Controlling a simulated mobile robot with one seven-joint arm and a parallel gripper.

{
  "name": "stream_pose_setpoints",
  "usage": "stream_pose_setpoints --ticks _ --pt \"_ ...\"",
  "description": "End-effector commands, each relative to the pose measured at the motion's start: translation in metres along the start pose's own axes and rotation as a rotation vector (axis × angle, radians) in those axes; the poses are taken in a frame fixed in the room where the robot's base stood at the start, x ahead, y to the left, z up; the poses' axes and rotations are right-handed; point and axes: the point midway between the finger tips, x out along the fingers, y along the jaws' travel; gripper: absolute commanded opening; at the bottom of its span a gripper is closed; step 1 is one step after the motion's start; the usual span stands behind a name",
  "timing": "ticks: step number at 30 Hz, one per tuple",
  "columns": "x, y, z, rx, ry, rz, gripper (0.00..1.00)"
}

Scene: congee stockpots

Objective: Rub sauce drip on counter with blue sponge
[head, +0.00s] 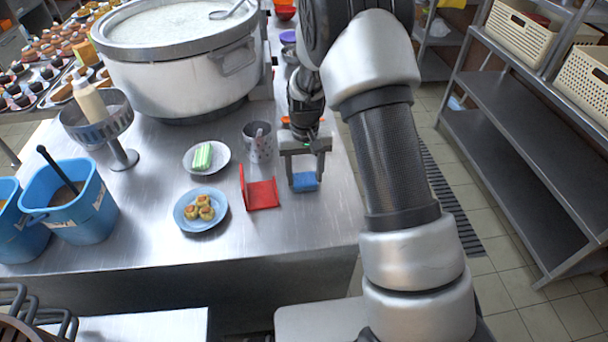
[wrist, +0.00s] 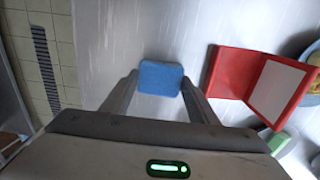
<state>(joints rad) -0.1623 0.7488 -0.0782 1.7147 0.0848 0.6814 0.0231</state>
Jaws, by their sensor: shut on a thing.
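The blue sponge (head: 305,181) is held between the fingers of my gripper (head: 304,168), over the right part of the steel counter (head: 150,240). In the wrist view the sponge (wrist: 160,78) sits between the two fingertips (wrist: 160,88). I cannot tell whether the sponge touches the counter or is just above it. No sauce drip can be made out in either view; it may be under the sponge or hidden by the gripper.
A red folded stand (head: 262,195) is just left of the sponge. A blue plate (head: 186,222) with food, a white plate (head: 190,158) and a metal cup (head: 250,152) stand further left. A large stockpot (head: 180,85) is behind. The counter's right edge is close to my gripper.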

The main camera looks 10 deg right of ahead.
Motion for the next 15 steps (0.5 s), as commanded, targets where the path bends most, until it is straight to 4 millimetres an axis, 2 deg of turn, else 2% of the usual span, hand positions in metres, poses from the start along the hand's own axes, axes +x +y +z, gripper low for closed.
stream_pose_setpoints --ticks 2,15 --pt "-0.022 0.001 -0.001 0.0 0.005 -0.001 0.33" --pt "-0.061 0.004 0.0 0.001 0.0 0.0 0.33"
